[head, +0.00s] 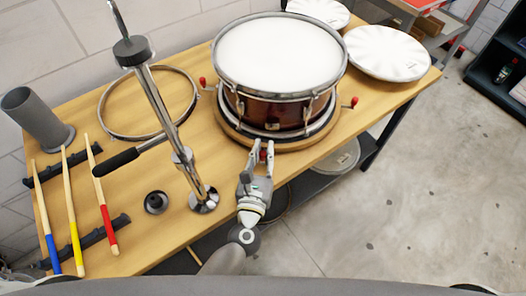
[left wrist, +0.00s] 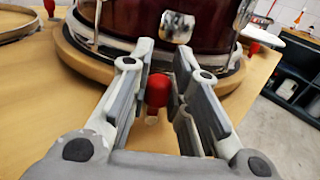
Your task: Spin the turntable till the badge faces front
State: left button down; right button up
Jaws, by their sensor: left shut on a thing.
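The turntable (head: 228,128) is a round wooden disc on the bench with red-tipped pegs around its rim. A dark red snare drum (head: 240,106) with a white head and chrome hoops stands on it. A silvery badge (left wrist: 177,27) is on the drum's shell, on the near side just beyond my fingers in the left wrist view. My left gripper (head: 262,150) is at the turntable's near edge, its fingers shut on a red peg (left wrist: 158,90). Other red pegs show at the left (head: 202,82) and right (head: 354,101). My right gripper is not in view.
A chrome stand (head: 168,110) with a black handle rises left of my gripper. A metal hoop (head: 103,105), grey cup (head: 36,118) and drumsticks (head: 72,210) on black rests lie further left. A white disc (head: 388,52) is at the right. The floor at right is clear.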

pick_arm(q)
jog(key=a, duration=0.2)
jog(key=w+a, duration=0.1)
jog(key=a, duration=0.1)
jog(key=w+a, duration=0.1)
jog(key=a, duration=0.1)
jog(key=shift+a+b, duration=0.3)
jog(key=shift+a, duration=0.05)
jog(key=shift+d, duration=0.1)
jog(key=c, duration=1.4)
grip_release()
jog(key=shift+o, duration=0.2)
jog(key=shift+s, duration=0.1)
jog(key=s, duration=0.4)
jog(key=s+a, duration=0.1)
jog(key=s, duration=0.6)
jog(key=shift+s+a, duration=0.35)
jog(key=shift+a, duration=0.05)
jog(key=shift+c, duration=0.3)
